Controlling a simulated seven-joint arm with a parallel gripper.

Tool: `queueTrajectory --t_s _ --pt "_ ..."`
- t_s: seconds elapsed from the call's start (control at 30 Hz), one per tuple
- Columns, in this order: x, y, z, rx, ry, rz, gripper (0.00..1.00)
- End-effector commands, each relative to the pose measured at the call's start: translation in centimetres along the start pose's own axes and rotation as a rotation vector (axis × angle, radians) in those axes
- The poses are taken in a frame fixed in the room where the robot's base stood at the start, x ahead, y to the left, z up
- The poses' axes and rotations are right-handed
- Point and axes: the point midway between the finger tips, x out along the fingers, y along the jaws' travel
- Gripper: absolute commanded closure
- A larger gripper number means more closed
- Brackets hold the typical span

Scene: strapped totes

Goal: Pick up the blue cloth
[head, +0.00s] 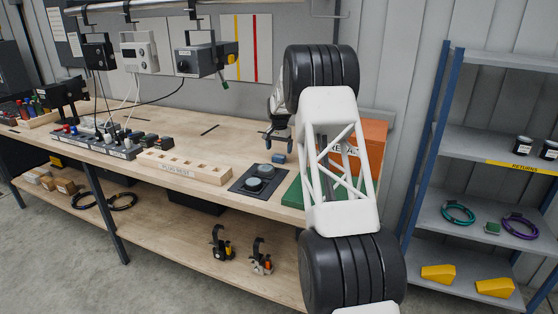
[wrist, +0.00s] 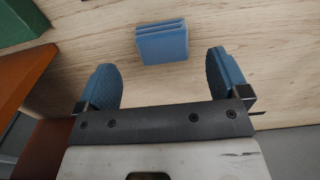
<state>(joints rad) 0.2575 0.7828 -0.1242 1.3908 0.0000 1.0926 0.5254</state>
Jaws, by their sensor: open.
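The blue cloth (wrist: 162,45) is a small folded stack with visible layers. In the wrist view it lies on the light wooden bench top, just beyond the fingertips and roughly midway between them. In the head view the cloth (head: 278,158) is a small blue patch on the bench, below my gripper (head: 277,143). In the wrist view my gripper (wrist: 168,75) has two blue-padded fingers spread wide apart, with nothing between them. The fingers do not touch the cloth. My arm covers part of the bench's right end in the head view.
An orange bin (head: 373,150) and a green surface (head: 292,193) are right of the cloth, partly behind my arm. The bench behind the cloth is clear.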

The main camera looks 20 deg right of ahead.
Motion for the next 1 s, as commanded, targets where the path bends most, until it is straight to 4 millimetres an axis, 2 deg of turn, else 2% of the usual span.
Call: queueTrajectory --t_s 0.37,0.8,1.0 --pt "0.3 0.0 0.1 0.0 -0.001 0.0 0.06" --pt "4.4 -0.2 0.3 0.0 0.0 0.0 0.06" --pt "5.1 -0.3 0.3 0.0 0.001 -0.001 0.06"
